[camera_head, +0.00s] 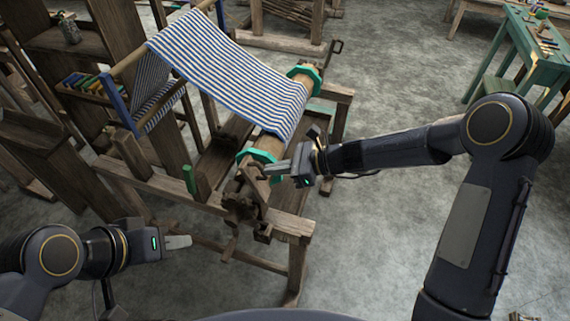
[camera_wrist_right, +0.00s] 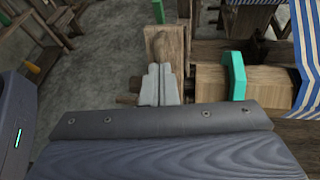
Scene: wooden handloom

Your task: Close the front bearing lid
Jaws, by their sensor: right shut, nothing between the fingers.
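The wooden front bearing (camera_head: 243,205) is at the near end of the loom's cloth roller. A narrow wooden piece that looks like its lid (camera_wrist_right: 159,43) stands just beyond my right fingertips in the right wrist view. It seems to stand up rather than lie flat, but its hinge is hidden. My right gripper (camera_head: 272,170) is shut and empty, over the bearing beside the green roller flange. Its fingers (camera_wrist_right: 158,84) are together at the lid; I cannot tell if they touch it. My left gripper (camera_head: 184,241) is off to the left, away from the bearing; its finger gap is not visible.
Blue-and-white striped cloth (camera_head: 235,75) runs down to the roller between two green flanges (camera_head: 262,156). A green peg (camera_head: 189,179) stands on the loom frame to the left. A green table (camera_head: 528,45) is far right. The floor right of the loom is open.

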